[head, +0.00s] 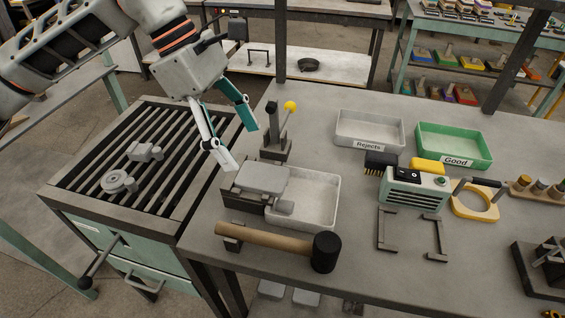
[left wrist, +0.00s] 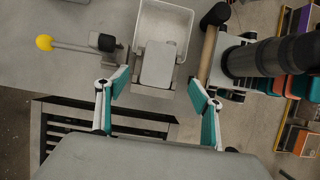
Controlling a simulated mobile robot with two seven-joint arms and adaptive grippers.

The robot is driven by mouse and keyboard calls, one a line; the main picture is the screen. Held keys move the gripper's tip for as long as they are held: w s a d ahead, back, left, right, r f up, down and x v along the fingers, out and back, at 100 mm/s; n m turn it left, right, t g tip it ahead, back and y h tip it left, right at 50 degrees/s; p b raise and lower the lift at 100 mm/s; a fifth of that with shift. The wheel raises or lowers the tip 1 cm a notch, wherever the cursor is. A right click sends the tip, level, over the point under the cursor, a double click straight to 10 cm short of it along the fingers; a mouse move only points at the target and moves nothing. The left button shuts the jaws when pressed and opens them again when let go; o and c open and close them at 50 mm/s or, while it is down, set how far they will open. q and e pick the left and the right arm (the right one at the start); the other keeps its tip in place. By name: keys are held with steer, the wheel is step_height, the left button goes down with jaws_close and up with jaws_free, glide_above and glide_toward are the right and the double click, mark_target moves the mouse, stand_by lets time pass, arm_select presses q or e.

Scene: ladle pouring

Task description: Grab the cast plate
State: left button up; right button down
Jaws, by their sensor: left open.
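The cast plate (head: 263,177) is a flat grey rounded plate with a small stub. It rests on a dark block fixture (head: 240,200) on the table, beside a white tray (head: 325,201), its stub end reaching over the tray's near-left side. My left gripper (head: 238,145) is open and empty, above and behind the plate. In the left wrist view the plate (left wrist: 158,65) appears beyond and between the two spread fingertips (left wrist: 160,82), touching neither as far as I can see. My right gripper is not in view.
A lever with a yellow ball (head: 290,106) stands behind the plate. A mallet (head: 325,252) lies in front. The slatted bench (head: 95,150) at left holds two grey castings. Rejects (head: 370,130) and Good (head: 455,146) trays and a green device (head: 413,190) are to the right.

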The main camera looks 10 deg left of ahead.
mark_target(261, 175)
arm_select(q)
steer(key=shift+f, duration=0.25)
steer(key=shift+x, duration=1.05)
steer(key=b+x, duration=0.1)
steer(key=x, duration=0.3)
steer(key=shift+a+f, duration=0.15)
steer(key=shift+f, duration=0.05)
steer(key=shift+w+d+f, duration=0.1)
steer(key=shift+d+f, duration=0.1)
steer(key=shift+f, duration=0.15)
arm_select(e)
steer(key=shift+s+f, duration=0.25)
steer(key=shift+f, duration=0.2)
arm_select(q)
steer(key=c, duration=1.5)
steer(key=shift+r, duration=0.1)
